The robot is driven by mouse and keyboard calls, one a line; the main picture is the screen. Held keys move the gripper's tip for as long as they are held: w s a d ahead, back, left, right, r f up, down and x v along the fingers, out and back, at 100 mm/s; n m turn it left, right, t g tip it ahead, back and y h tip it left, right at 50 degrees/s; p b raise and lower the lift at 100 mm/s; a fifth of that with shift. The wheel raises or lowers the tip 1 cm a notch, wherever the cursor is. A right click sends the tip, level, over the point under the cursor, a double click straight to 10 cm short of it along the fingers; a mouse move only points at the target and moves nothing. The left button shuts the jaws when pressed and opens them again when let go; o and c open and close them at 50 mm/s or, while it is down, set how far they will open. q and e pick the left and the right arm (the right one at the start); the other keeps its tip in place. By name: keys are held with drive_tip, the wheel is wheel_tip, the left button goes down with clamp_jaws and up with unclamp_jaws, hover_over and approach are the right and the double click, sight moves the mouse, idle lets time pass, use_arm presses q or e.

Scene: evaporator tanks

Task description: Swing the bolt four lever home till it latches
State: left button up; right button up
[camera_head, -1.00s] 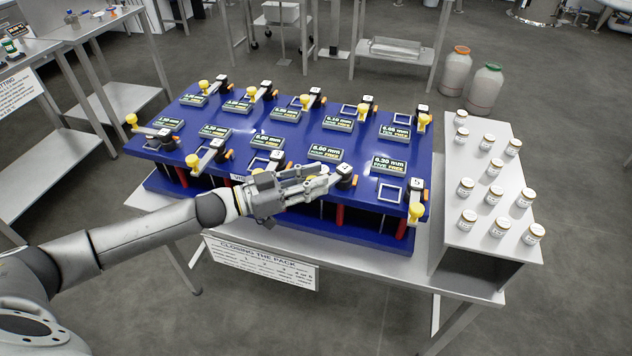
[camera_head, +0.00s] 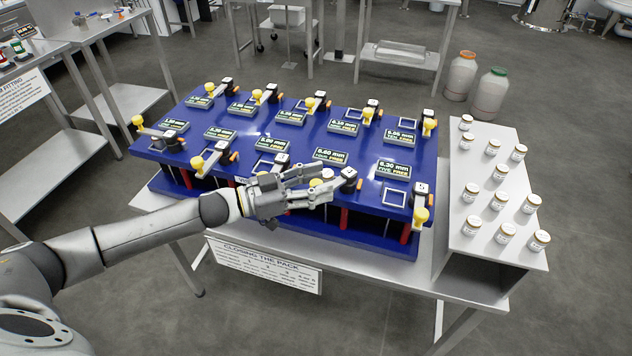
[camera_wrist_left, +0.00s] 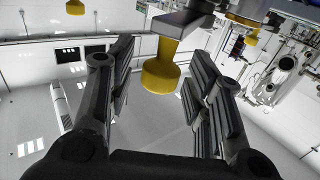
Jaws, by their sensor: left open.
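The blue bolt pack (camera_head: 350,158) lies on a steel table with two rows of bolt levers. The bolt four pivot block (camera_head: 348,176) is in the front row, right of my left gripper (camera_head: 326,183). Its small display (camera_head: 331,155) appears to read FOUR FREE. My left gripper is open at the lever's side, its fingers hiding most of the lever. In the left wrist view, a yellow knob (camera_wrist_left: 160,78) hangs from a grey lever arm (camera_wrist_left: 182,22) between the spread fingers, with gaps on both sides. My right gripper is not in view.
The bolt five lever (camera_head: 421,205) stands to the right, its yellow knob toward the front edge. The bolt three block (camera_head: 281,160) is close behind my wrist. A side stand (camera_head: 475,255) with several jars is at the right. A sign (camera_head: 264,264) hangs in front.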

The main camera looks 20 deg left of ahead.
use_arm(q)
drive_tip(key=shift+a, duration=0.1)
drive_tip(key=v, duration=0.7)
drive_tip(key=shift+s+a, duration=0.15)
